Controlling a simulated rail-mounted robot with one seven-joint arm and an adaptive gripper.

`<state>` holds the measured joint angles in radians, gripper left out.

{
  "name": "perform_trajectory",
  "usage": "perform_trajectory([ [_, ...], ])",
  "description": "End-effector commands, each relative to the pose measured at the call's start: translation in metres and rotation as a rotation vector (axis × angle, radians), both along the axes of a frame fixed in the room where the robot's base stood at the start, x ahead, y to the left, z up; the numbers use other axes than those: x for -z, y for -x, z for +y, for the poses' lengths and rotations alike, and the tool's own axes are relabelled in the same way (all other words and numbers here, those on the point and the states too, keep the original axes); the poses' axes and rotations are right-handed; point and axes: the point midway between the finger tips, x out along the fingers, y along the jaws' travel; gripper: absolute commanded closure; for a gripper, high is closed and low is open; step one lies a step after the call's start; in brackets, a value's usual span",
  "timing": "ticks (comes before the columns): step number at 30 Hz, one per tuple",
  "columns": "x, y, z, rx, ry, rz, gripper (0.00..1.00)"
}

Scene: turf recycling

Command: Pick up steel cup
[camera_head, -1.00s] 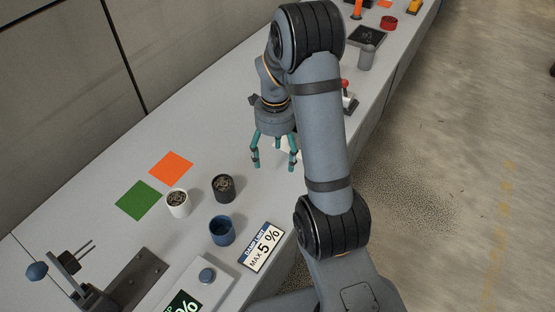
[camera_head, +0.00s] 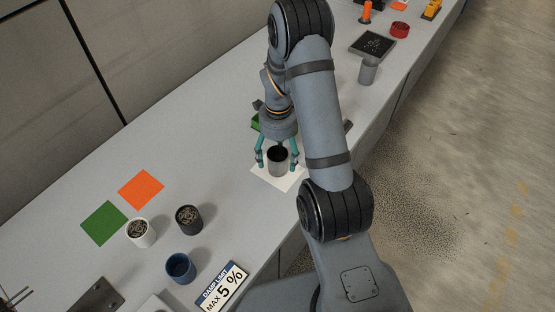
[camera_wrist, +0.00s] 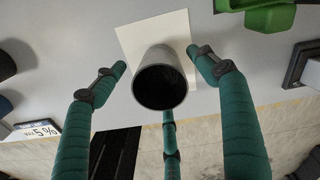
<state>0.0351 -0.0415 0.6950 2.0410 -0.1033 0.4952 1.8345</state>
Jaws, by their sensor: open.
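The grey steel cup (camera_head: 278,164) stands upright on a white sheet (camera_head: 262,172) on the long bench. In the wrist view the cup (camera_wrist: 160,84) shows its dark open mouth toward the camera. My gripper (camera_head: 276,158) is open above the sheet, with its teal fingers spread around the cup. In the wrist view the gripper (camera_wrist: 157,62) has one fingertip to each side of the cup and a third below it. Gaps show beside the two side fingertips; I cannot tell whether the third touches the cup.
A white cup (camera_head: 140,233), a black cup (camera_head: 189,220) and a blue cup (camera_head: 180,268) stand at lower left, by green (camera_head: 104,223) and orange (camera_head: 141,190) squares. A grey cylinder (camera_head: 368,71) stands near the bench edge. A green object (camera_wrist: 262,14) is close to the gripper.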

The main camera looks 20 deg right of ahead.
Motion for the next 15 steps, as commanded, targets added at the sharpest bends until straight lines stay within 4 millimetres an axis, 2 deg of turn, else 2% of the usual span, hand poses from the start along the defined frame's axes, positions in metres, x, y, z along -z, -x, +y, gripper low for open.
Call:
perform_trajectory([
  [8,0.0058,0.0,0.0002,-0.001,0.0,-0.001,0.28],
  [15,0.0056,0.0,0.0002,-0.001,0.0,-0.001,0.41],
])
